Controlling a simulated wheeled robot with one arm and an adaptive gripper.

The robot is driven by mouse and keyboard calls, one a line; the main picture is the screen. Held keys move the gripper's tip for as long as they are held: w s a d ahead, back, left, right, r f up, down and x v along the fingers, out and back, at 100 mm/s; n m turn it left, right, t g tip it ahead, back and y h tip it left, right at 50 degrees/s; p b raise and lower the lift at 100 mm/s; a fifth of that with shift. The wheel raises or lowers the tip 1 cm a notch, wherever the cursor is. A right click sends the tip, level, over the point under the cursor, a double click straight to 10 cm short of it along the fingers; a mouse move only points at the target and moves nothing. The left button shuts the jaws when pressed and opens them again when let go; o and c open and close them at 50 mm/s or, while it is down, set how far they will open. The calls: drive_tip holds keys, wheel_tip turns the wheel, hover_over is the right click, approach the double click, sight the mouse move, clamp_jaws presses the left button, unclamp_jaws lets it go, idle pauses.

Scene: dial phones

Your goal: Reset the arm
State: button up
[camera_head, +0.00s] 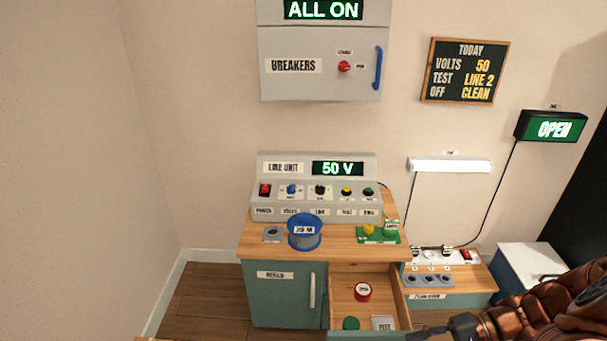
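My arm reaches in from the lower right corner, coppery brown with dark joints. My gripper (432,331) is at its dark far end, low in the picture by the front right corner of an open drawer (342,282). The gripper is small and partly cut off by the lower edge, so its fingers cannot be made out. I cannot tell whether it touches the drawer. No held object shows.
The drawer under the wooden bench top (345,245) holds a red round item (363,291) and a green one (351,323). A blue spool (305,232) stands on top, before the line unit (317,187). A white-topped cabinet (525,263) stands right. Floor at left is clear.

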drive_tip(key=s+a+r+n+h+p, duration=0.2)
drive_tip(key=r+p, duration=0.6)
drive_tip(key=r, duration=0.6)
drive_tip(key=s+a+r+n+g+h+p, duration=0.1)
drive_tip(key=s+r+h+p, duration=0.5)
drive_tip(key=r, duration=0.7)
drive_tip(key=s+a+r+n+g+h+p, duration=0.1)
drive_tip(key=s+a+r+n+h+p, duration=0.2)
drive_tip(key=r+p, duration=0.8)
drive_tip(key=s+a+r+h, duration=0.2)
drive_tip(key=s+r, duration=0.1)
drive_tip(key=shift+s+a+r+n, duration=0.15)
drive_tip(key=shift+a+r+n, duration=0.2)
drive_tip(key=shift+n, duration=0.05)
